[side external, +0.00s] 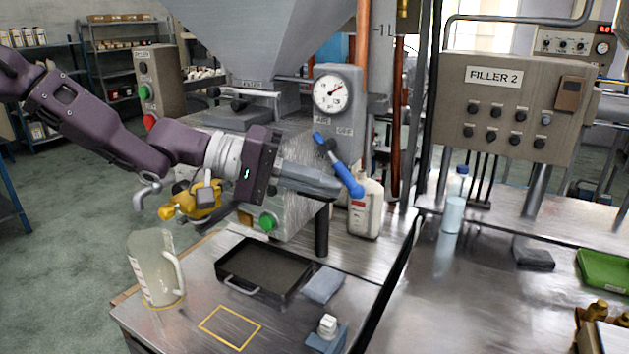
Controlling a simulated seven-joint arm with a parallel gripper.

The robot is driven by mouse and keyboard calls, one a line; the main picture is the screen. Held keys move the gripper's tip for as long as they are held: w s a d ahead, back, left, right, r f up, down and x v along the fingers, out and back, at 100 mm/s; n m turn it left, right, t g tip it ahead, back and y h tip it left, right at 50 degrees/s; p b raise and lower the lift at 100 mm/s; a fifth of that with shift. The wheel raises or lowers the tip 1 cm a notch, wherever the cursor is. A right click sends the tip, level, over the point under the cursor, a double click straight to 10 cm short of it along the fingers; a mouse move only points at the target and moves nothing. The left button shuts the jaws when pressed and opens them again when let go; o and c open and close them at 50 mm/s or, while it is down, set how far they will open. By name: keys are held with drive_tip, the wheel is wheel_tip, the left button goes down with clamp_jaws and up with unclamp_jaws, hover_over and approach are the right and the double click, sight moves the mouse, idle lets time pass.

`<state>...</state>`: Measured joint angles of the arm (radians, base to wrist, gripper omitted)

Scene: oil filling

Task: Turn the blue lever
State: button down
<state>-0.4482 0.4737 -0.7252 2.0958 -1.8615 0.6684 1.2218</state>
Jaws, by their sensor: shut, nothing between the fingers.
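The blue lever (339,166) is in the middle of the side external view. It slants from a pivot below the pressure gauge, upper left, down to a rounded blue knob at lower right. My gripper (338,189) points right, its narrow grey fingers shut with nothing visible between them. Its fingertips are close to the lower part of the lever, just left of the knob. I cannot tell whether they touch it. The machine body behind is partly hidden by my gripper.
A white bottle (366,212) stands right behind the lever knob. A yellow valve (190,205) and green button (268,222) sit below my arm. The FILLER 2 panel (512,110) stands right.

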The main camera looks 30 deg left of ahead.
drive_tip(key=d+h, duration=0.1)
drive_tip(key=n+t+h, duration=0.1)
drive_tip(key=h, duration=0.1)
drive_tip(key=shift+d+r+n, duration=0.2)
drive_tip(key=shift+d+n, duration=0.1)
drive_tip(key=shift+d, duration=0.05)
drive_tip(key=shift+d+r+n+t+h, duration=0.6)
drive_tip(key=shift+d+r+t+h, duration=0.15)
drive_tip(key=shift+h, duration=0.25)
drive_tip(key=shift+d+r, duration=0.15)
drive_tip(key=shift+d, duration=0.05)
drive_tip(key=shift+a, duration=0.1)
